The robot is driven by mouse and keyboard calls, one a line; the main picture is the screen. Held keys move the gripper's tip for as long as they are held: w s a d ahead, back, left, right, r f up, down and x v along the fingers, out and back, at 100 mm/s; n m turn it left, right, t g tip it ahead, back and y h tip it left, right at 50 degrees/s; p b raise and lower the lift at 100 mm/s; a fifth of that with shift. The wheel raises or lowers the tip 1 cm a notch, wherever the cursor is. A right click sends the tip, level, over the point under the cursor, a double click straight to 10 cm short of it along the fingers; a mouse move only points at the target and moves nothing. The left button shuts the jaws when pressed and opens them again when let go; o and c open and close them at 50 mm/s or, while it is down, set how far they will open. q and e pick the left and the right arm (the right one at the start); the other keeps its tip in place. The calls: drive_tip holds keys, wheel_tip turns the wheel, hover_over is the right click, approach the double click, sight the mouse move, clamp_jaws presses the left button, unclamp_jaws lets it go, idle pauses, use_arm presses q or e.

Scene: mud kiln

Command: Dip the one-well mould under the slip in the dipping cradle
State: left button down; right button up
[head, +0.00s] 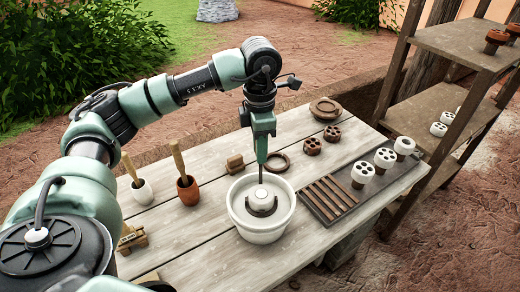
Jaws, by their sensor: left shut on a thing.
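A white tub (237,214) stands near the front of the plank table. Inside it is pale slip, and a dark curved piece (262,211), which looks like the dipping cradle, shows in the middle. A small whitish rounded piece (261,194), which looks like the one-well mould, sits at the cradle inside the tub. My left gripper (261,180) points straight down into the tub, its thin fingers edge-on and shut on the top of this piece. I cannot tell how much of the mould is below the slip. My right gripper is not in view.
A dark slatted rack (322,200) with several white moulds is right of the tub. Two pots with brushes (188,190) stand left. A wooden shelf (450,110) rises at the right. Bare planks lie between pots and tub.

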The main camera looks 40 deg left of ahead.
use_arm(q)
drive_tip(key=shift+r+p, duration=1.15)
drive_tip(key=shift+r, duration=0.9)
idle(0.5)
